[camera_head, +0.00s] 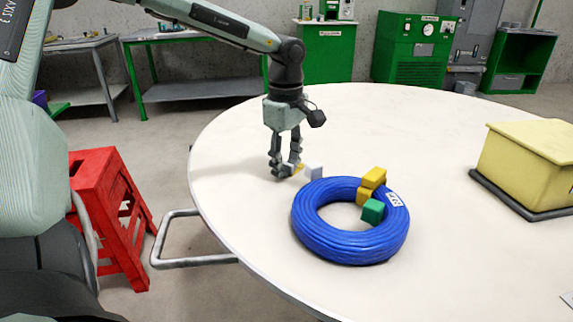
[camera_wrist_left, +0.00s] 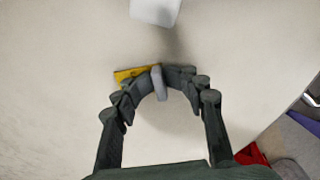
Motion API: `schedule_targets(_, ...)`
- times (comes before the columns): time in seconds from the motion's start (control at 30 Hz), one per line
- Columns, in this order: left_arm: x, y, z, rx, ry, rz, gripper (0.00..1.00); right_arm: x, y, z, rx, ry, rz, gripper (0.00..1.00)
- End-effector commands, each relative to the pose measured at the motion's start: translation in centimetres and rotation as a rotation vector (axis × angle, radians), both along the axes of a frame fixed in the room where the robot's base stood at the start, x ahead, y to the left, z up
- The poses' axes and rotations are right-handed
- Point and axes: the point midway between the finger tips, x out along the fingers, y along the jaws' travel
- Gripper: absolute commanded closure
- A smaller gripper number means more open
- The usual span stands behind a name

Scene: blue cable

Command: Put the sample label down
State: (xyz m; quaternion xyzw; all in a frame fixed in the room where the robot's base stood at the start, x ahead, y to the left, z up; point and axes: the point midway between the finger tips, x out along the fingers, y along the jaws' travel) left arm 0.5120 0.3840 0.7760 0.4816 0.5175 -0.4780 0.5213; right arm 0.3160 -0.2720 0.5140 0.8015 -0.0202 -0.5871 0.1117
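My right gripper is not in view.
A pale block (camera_head: 314,172) stands just right of the fingertips. The blue cable coil (camera_head: 340,245) carries yellow blocks (camera_head: 374,178) and a green block (camera_head: 372,211). A yellow box (camera_head: 525,165) is at the right. A red stool (camera_head: 105,205) stands left of the table.

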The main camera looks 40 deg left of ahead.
Motion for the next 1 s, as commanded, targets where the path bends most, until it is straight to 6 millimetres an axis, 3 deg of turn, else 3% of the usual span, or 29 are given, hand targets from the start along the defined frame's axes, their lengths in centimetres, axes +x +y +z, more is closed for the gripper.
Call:
schedule_targets(0.53,-0.1,0.1,0.4,0.003,0.003,0.001,0.71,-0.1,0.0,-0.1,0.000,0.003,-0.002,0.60)
schedule_targets(0.67,0.1,0.1,2.4,0.003,-0.003,0.000,0.71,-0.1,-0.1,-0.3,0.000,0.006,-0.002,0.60)
schedule_targets(1.0,0.0,0.0,9.6,0.002,-0.004,-0.001,0.71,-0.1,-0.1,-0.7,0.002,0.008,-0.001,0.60)
